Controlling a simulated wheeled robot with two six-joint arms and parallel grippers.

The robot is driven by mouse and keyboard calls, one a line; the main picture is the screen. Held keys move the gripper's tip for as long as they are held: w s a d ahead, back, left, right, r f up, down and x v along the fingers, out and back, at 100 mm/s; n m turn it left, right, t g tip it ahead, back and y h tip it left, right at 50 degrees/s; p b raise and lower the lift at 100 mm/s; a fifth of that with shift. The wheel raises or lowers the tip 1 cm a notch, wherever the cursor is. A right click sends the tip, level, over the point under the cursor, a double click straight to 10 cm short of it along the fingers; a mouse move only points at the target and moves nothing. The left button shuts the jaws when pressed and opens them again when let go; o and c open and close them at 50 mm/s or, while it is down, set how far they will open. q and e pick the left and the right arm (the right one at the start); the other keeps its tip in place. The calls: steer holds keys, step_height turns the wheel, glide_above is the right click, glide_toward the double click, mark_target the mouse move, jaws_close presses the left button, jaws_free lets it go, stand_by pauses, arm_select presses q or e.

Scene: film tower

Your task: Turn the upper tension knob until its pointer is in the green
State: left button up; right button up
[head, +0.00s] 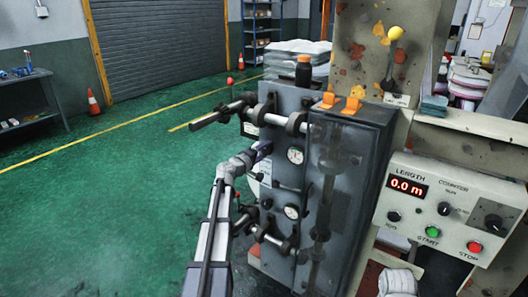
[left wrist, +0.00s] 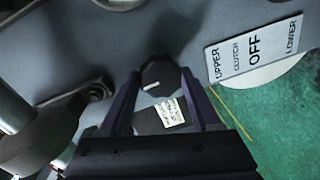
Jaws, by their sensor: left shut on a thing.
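My left gripper (head: 262,150) reaches the grey front panel of the machine from the left, level with the upper gauge. In the left wrist view its two dark fingers stand on either side of a black faceted knob (left wrist: 160,82) with a short white mark, and are shut on it. In the head view the gripper hides this knob. The upper round gauge (head: 295,155) is just right of the gripper; its needle and any green zone are too small to read. A lower gauge (head: 291,212) sits below it. My right gripper is not in view.
Rollers and bars (head: 225,115) stick out above the gripper, with more below. An UPPER/LOWER clutch label (left wrist: 253,46) reading OFF lies beside the knob. A control box (head: 450,205) shows 0.0 m at the right. Green floor at the left is open.

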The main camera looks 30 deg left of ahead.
arm_select(q)
steer(key=o, duration=1.4)
steer(key=shift+s, duration=0.1)
steer(key=s, duration=0.7)
steer(key=shift+s+a+r, duration=0.25)
steer(key=shift+s, duration=0.05)
steer(key=shift+s, duration=0.1)
